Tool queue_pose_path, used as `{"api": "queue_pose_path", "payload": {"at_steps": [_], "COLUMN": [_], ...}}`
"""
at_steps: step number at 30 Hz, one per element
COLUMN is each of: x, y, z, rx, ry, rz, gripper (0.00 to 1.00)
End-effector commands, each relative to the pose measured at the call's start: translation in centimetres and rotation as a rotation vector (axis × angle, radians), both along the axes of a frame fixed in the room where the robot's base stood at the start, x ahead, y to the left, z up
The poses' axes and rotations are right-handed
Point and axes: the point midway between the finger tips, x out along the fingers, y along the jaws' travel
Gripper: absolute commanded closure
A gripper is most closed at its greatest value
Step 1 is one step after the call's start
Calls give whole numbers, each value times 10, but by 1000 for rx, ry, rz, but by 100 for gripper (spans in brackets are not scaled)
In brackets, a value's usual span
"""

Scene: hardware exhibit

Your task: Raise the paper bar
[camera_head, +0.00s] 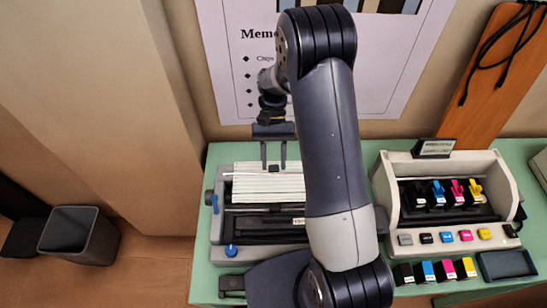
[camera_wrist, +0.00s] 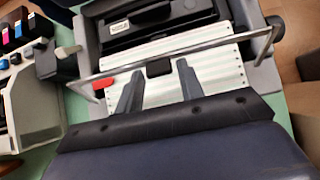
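The printer (camera_head: 222,222) stands on the green table with striped paper (camera_head: 255,188) in it. The paper bar shows in the wrist view as a thin metal rod (camera_wrist: 215,49) across the paper, with a black roller (camera_wrist: 159,68) at its middle. In the head view the roller (camera_head: 273,168) is a small dark block. My gripper (camera_head: 273,166) points down at the bar. In the wrist view my gripper (camera_wrist: 160,70) is open, its two fingers apart with the roller between their tips. Whether the fingers touch the bar cannot be told. My arm hides the printer's right part.
To the right stands a beige cartridge station (camera_head: 385,205) with coloured cartridges. More cartridges and a dark tray (camera_head: 507,264) lie before it. A poster (camera_head: 225,60) hangs behind the printer. A dark bin (camera_head: 80,236) stands on the floor at left.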

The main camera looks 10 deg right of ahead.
Motion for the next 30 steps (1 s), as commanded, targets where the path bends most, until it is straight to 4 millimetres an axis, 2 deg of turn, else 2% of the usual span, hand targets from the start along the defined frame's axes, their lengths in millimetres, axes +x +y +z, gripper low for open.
{"api": "queue_pose_path", "payload": {"at_steps": [1,4,13,24,30], "x": [0,0,2,38,47], "y": [0,0,0,-7,-9], "z": [0,0,4,44,56], "rx": [0,0,0,0,0], "ry": [0,0,-2,-4,-1], "rz": [0,0,0,-1,0], "gripper": [59,51,51,51,51]}}
